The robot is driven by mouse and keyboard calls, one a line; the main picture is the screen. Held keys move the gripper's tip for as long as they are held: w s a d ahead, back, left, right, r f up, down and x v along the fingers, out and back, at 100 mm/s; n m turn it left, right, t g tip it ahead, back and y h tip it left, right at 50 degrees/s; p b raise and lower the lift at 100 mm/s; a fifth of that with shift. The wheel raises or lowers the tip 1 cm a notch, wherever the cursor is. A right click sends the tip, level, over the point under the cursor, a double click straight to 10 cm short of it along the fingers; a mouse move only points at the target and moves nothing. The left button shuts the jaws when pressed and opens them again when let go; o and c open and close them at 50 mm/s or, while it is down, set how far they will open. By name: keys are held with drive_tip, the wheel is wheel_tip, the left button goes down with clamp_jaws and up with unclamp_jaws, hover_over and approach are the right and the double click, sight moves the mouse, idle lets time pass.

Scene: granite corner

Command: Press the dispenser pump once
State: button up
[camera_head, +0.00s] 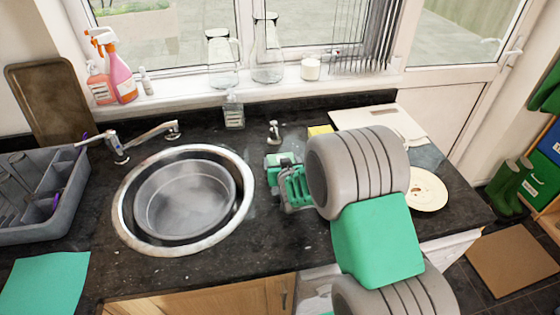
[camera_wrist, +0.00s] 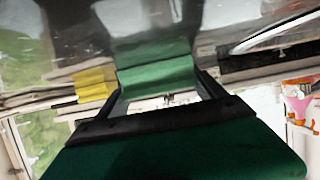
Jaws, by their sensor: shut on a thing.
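I cannot tell whether the gripper touches the pump. A clear labelled bottle (camera_head: 234,112) stands behind the sink.
The round steel sink (camera_head: 185,200) lies left of my gripper. A yellow block (camera_head: 319,130) sits close behind my arm and also shows in the wrist view (camera_wrist: 95,85). A white board (camera_head: 375,120) and a plate (camera_head: 428,193) are at the right. Bottles line the sill.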

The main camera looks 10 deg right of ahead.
drive_tip(key=shift+d, duration=0.1)
drive_tip(key=o, duration=1.3)
drive_tip(key=b+v, duration=0.1)
drive_tip(key=v, duration=0.7)
drive_tip(key=shift+w, duration=0.1)
